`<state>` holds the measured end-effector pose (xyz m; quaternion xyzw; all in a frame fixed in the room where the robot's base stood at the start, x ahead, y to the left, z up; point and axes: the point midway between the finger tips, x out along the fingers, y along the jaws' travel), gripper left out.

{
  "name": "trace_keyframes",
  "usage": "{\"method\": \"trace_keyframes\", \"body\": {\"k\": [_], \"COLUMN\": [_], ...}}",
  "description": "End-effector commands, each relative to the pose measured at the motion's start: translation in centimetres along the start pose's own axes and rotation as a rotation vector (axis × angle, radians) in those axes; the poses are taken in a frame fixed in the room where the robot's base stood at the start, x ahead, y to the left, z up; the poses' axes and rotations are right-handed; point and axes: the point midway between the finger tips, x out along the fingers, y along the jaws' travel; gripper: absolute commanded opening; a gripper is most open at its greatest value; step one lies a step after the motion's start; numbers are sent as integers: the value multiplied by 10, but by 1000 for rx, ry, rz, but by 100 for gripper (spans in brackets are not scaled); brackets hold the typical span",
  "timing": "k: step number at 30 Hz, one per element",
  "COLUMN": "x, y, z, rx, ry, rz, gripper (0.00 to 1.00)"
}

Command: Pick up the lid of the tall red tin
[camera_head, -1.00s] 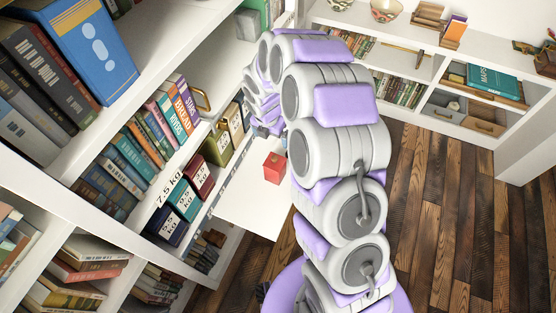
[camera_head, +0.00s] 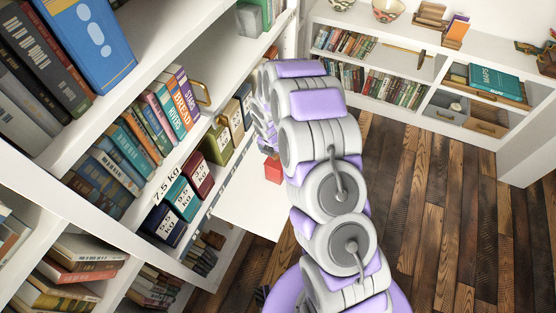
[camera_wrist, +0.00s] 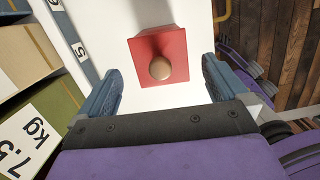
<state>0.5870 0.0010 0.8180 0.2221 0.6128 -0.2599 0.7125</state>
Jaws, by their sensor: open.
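The red tin (camera_wrist: 145,50) shows from above in the wrist view as a red square top with a round tan knob (camera_wrist: 160,68) on it. It stands on a white board. The seam between lid and body cannot be made out. In the head view the red tin (camera_head: 272,172) is partly hidden behind my arm. My gripper (camera_wrist: 161,66) is open, with one blue finger on each side of the knob in the picture. Neither finger visibly touches the knob or the red top.
The white board (camera_head: 245,205) juts from the shelf unit. Boxes with weight labels (camera_head: 187,200) stand in a row on the shelf at left, close to my gripper. A brass-coloured handle (camera_head: 200,92) sticks out above them. The dark plank floor is clear at right.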

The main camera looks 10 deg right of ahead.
Motion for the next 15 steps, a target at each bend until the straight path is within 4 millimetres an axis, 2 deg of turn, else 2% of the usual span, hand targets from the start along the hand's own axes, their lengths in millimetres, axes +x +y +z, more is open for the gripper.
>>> {"method": "trace_keyframes", "body": {"k": [1,6,12,15], "x": [12,29,29,29], "y": [-2,-2,-3,-2], "z": [0,1,1,1], "rx": [0,0,0,0], "ry": [2,2,2,1], "rz": [-2,0,2,1], "gripper": [100,100,100,92]}}
